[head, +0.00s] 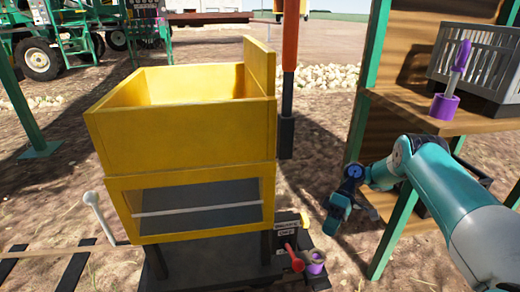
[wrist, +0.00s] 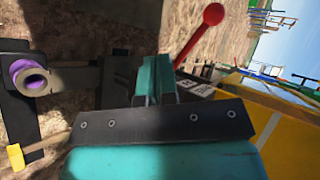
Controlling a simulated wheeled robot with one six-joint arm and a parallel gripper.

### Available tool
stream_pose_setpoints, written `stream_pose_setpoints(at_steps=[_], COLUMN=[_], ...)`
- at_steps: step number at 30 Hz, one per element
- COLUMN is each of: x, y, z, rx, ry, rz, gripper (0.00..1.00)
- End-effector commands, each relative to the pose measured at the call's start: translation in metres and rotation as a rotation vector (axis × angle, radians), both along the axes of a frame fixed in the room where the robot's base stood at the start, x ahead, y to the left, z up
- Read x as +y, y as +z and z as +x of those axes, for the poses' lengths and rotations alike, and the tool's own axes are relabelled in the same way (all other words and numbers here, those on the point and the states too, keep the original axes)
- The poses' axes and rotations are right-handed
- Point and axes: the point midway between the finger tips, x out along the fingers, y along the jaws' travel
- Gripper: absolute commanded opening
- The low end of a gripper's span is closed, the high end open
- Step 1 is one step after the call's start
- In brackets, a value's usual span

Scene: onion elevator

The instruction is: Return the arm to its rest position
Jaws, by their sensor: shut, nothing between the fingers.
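My gripper (head: 338,214) hangs at the end of my teal and grey arm, right of the yellow hopper (head: 180,135) and in front of the wooden shelf's green post. In the wrist view, its teal fingers (wrist: 155,78) are shut together with nothing visible between them. The fingers point toward the dark base of the hopper, where a red-knobbed lever (head: 297,263) stands; the lever also shows in the wrist view (wrist: 212,15). My gripper is apart from the lever in the head view.
A purple-lined round holder (head: 316,262) sits beside the lever. A wooden shelf (head: 430,112) at right bears a grey crate (head: 485,60) and a purple-handled tool (head: 456,68) in a purple holder. An orange and black post (head: 288,90) stands behind the hopper. Bare ground lies between hopper and shelf.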

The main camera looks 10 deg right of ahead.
Motion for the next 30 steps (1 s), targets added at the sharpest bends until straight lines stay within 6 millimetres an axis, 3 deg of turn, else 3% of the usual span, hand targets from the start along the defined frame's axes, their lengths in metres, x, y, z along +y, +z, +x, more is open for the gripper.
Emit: stream_pose_setpoints(at_steps=[5, 10, 14, 17, 21, 30], x=[0.014, 0.047, 0.068, 0.078, 0.079, 0.051], y=[0.029, 0.092, 0.137, 0.166, 0.198, 0.229], z=[0.014, 0.031, 0.025, 0.008, -0.029, -0.107], rx=[-0.003, -0.025, -0.078, -0.137, -0.244, -0.452], ry=[-0.058, -0.219, -0.35, -0.44, -0.546, -0.668], rz=[-0.042, -0.169, -0.292, -0.394, -0.536, -0.758], gripper=[0.0, 0.0, 0.0, 0.0, 0.0, 0.0])
